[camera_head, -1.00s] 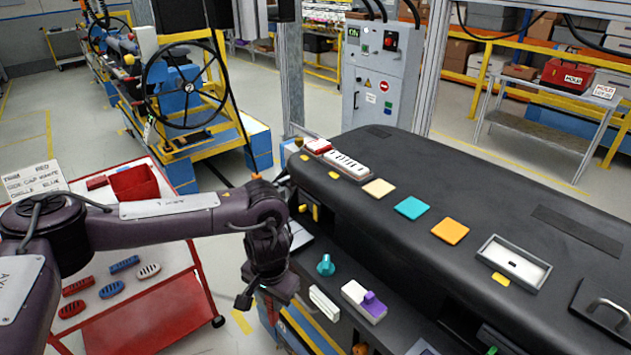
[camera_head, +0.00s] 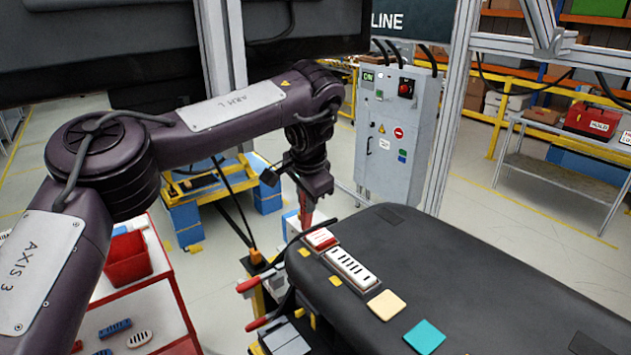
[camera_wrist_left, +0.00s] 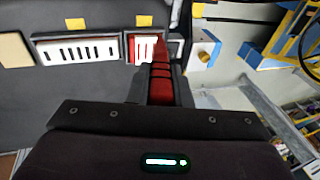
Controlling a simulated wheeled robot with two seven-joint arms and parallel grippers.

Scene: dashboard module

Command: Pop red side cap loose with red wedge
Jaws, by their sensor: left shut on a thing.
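My left gripper (camera_head: 308,203) is above and just behind the cap, pointing down, shut on the red wedge (camera_head: 305,220). In the left wrist view, the wedge (camera_wrist_left: 161,85) stands between the fingers, and its tip overlaps the right side of the cap (camera_wrist_left: 143,47). I cannot tell whether the tip touches the cap. The cap looks seated. My right gripper is not in view.
The black dashboard (camera_head: 480,290) fills the lower right, with cream (camera_head: 386,305) and teal (camera_head: 424,337) squares on top. A red cart with a red bin (camera_head: 127,258) stands at left. A grey control cabinet (camera_head: 395,140) stands behind.

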